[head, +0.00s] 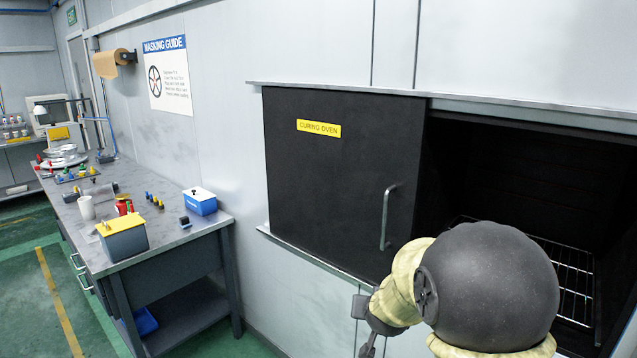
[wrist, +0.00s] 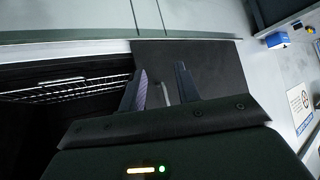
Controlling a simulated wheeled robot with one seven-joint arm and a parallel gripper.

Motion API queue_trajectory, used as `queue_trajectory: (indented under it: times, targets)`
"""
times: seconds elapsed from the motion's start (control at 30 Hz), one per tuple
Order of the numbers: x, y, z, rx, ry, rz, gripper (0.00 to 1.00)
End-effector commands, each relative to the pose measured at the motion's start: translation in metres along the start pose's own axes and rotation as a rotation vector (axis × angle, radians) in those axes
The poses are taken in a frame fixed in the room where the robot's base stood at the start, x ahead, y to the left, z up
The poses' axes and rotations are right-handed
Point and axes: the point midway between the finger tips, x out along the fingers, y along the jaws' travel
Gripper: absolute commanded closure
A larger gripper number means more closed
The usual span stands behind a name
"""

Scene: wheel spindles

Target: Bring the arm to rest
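My arm reaches in front of the curing oven at the lower right of the head view. Its gripper is largely hidden behind the arm there. In the wrist view my gripper (wrist: 162,78) has its two fingers apart, with no object seen held between them. The black oven door (head: 340,190) carries a yellow label and a metal handle (head: 388,217). The door also shows behind the fingers in the wrist view (wrist: 212,65). A light strip, seemingly the handle, shows in the gap between them; I cannot tell how near it is.
The oven's opening (head: 500,165) is uncovered to the right of the door, with a wire rack (head: 572,272) inside. A metal workbench (head: 190,228) stands at the left, with a yellow-lidded bin (head: 122,240) and a blue box (head: 200,205). Green floor (head: 30,280) is clear at far left.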

Motion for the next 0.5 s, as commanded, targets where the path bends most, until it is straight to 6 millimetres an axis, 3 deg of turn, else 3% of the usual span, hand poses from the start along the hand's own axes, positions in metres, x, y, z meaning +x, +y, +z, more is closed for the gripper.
queue_trajectory:
  times: [0.1, 0.3, 0.4, 0.5]
  targets:
    - [-0.043, 0.015, 0.056, -0.039, -0.199, -0.043, 0.67]
    - [-0.114, 0.043, 0.145, -0.124, -0.498, -0.045, 0.67]
    - [-0.137, 0.054, 0.171, -0.155, -0.588, -0.029, 0.67]
    - [-0.146, 0.06, 0.181, -0.168, -0.627, -0.02, 0.67]
